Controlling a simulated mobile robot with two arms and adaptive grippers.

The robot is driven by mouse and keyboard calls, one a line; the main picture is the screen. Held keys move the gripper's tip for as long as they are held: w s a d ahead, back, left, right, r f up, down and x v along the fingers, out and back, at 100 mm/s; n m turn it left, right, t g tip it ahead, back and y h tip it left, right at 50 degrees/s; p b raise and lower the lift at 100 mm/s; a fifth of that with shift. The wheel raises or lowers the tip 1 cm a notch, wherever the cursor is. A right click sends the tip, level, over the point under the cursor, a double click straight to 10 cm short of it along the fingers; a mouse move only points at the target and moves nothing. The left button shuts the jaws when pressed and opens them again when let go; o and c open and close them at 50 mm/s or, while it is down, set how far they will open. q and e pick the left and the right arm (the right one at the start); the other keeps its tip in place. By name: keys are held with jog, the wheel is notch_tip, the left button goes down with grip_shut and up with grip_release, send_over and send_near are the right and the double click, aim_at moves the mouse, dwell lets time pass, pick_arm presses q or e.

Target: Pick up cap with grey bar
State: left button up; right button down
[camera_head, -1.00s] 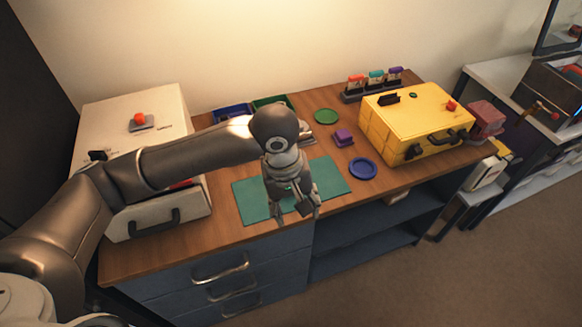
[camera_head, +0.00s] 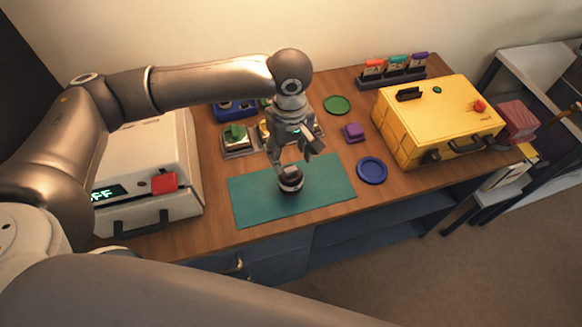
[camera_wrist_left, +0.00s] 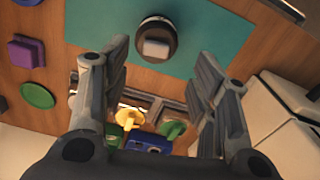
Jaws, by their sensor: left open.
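A round dark piece with a pale grey bar across its top, the cap with grey bar (camera_head: 290,180), sits on the teal mat (camera_head: 250,205). In the left wrist view the cap (camera_wrist_left: 156,42) shows its bar from above, with a light rim at its edge. My left gripper (camera_head: 296,162) is open and empty, just above and behind the cap in the head view. In the left wrist view its two fingers (camera_wrist_left: 161,55) stand wide apart, with the cap ahead between their tips. Whether a lens body lies under the cap is hard to tell. My right gripper is out of view.
A yellow case (camera_head: 435,115) stands further right. A white machine (camera_head: 150,165) stands left. Blue and green bins and holders crowd behind the gripper.

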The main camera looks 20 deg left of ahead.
aim_at(291, 169)
pick_arm(q)
jog(key=shift+f, duration=0.4)
jog(key=shift+w+f, duration=0.1)
jog(key=shift+f, duration=0.2)
jog(key=f, duration=0.1)
jog(key=f+p, duration=0.1)
jog(key=f, duration=0.2)
jog(key=shift+w+f+p, duration=0.25)
jog(key=shift+p, duration=0.1)
jog(key=shift+f, duration=0.2)
jog(key=shift+c, duration=0.8)
jog(key=c, duration=0.5)
jog(key=shift+c, duration=0.7)
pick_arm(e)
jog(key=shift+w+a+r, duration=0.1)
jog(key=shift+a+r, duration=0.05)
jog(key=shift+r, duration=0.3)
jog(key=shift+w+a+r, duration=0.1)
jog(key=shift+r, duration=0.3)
